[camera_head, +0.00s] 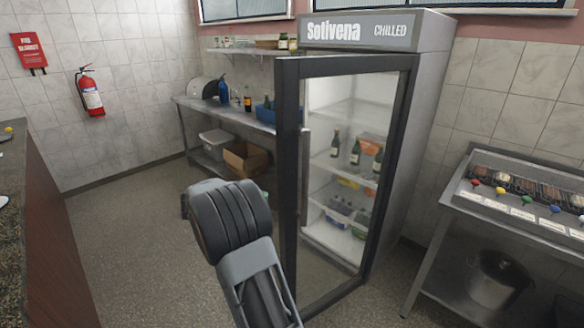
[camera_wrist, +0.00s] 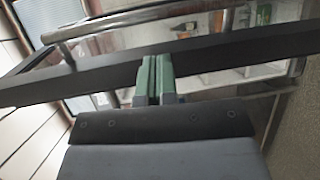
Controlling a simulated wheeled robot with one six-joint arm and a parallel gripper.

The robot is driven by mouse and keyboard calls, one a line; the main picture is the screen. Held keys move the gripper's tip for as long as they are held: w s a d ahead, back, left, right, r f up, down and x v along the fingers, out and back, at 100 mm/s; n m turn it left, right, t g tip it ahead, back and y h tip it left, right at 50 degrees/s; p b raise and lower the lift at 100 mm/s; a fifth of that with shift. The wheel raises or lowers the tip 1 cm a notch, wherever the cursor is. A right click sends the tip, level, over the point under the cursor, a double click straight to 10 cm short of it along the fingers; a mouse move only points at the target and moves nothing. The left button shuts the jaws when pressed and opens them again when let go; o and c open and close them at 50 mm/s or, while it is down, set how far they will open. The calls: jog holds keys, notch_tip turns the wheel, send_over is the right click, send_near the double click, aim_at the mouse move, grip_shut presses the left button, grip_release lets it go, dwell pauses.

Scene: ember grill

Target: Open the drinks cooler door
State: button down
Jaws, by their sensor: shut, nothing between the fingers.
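The drinks cooler (camera_head: 430,110) stands against the back wall under a "Sotivena CHILLED" sign. Its dark-framed glass door (camera_head: 288,165) stands partly open, its left edge swung out toward me. Bottles on the shelves show through the glass. In the wrist view, the dark door frame (camera_wrist: 215,52) crosses behind my gripper (camera_wrist: 153,75), whose green fingers are shut together with nothing between them. The fingertips are at the frame; I cannot tell whether they touch it. A metal bar (camera_wrist: 140,20) runs beyond it. In the head view my arm hides the fingers.
A steel table (camera_head: 235,115) with bottles and a blue bin stands left of the cooler. A grill counter (camera_head: 470,215) stands at the right, with a metal bucket (camera_head: 495,280) below. A wood-fronted counter (camera_head: 40,230) is at the left. Floor (camera_head: 130,220) between is clear.

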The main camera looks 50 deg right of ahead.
aim_at(293, 184)
jog(key=shift+m+g+h, duration=0.3)
jog(key=shift+g+h, duration=0.1)
jog(key=shift+h, duration=0.2)
jog(key=p+x, duration=0.1)
jog(key=x, duration=0.2)
jog(key=w+r+x, duration=0.1)
jog(key=x, duration=0.3)
jog(key=p+x, duration=0.1)
jog(key=x, duration=0.2)
jog(key=shift+d+r+p, duration=0.2)
jog(key=shift+d+p, duration=0.1)
jog(key=shift+d, duration=0.3)
